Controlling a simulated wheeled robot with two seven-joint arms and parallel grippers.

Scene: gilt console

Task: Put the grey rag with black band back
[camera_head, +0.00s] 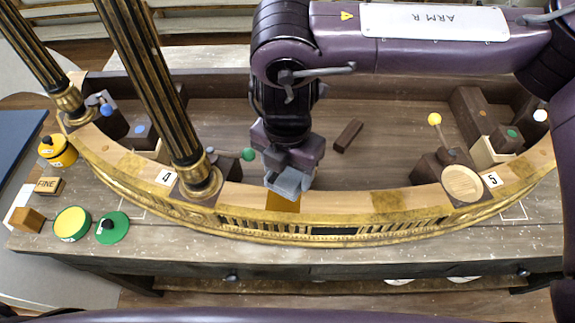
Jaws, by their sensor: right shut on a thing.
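My right gripper (289,178) reaches down from above to the front rim of the gilt console, near the middle of the view. It is shut on a light grey, folded-looking thing (290,184), which I take to be the grey rag. The rag is just above or against the pale wooden rim top (240,196); I cannot tell whether it touches. Its black band cannot be made out, and the jaws hide part of it. An ochre patch (283,203) shows on the rim right below. My left gripper is not in view.
Two black-and-gold columns (150,80) rise left of the gripper. Levers with a green knob (248,154) and a yellow knob (434,119) stand on either side. A dark loose block (348,135) lies in the recess.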

